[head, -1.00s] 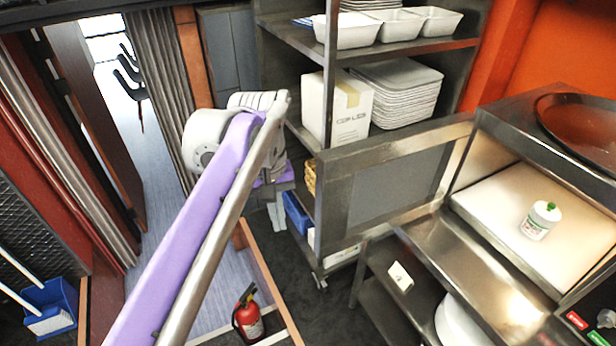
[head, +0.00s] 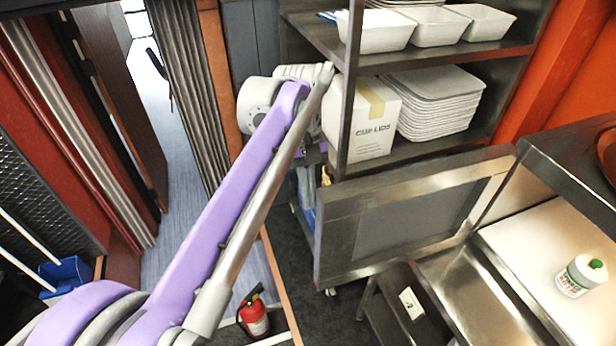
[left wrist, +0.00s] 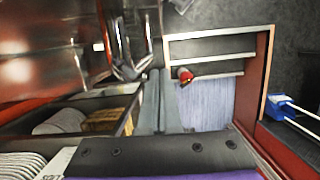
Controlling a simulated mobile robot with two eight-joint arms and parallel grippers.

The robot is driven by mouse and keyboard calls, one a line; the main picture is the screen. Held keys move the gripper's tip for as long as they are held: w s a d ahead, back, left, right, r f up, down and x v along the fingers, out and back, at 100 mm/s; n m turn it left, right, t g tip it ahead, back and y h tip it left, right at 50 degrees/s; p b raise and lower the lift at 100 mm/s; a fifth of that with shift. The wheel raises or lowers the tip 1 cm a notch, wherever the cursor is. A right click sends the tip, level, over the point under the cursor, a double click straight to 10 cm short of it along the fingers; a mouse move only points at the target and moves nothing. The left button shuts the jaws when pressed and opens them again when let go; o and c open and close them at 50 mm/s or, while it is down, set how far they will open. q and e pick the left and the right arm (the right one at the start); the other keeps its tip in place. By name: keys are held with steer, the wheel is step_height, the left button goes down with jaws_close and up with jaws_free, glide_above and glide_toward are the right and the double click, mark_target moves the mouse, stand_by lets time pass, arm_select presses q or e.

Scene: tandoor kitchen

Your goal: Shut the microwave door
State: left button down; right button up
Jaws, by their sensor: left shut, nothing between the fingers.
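The microwave (head: 560,190) is at the right in the head view, a steel oven with a pale floor. Its framed steel door (head: 335,235) stands wide open, swung out to the left. My left gripper (head: 306,190) is beyond the door's free left edge, by the shelving, partly hidden by my own arm. No contact with the door can be made out. In the left wrist view, the left gripper (left wrist: 158,108) has its fingers together with nothing between them. My right gripper is out of view.
A white bottle (head: 582,275) stands on the microwave floor. Steel shelving (head: 440,55) with a cup-lids box (head: 365,125) and stacked trays (head: 437,105) rises behind the door. A fire extinguisher (head: 253,315) stands on the floor below my arm. An open aisle (head: 190,200) lies left.

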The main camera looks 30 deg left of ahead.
mark_target(316, 221)
arm_select(q)
steer(key=s+d+f, duration=0.2)
steer(key=s+d, duration=0.1)
steer(key=shift+d+f, duration=0.2)
stand_by(0.4)
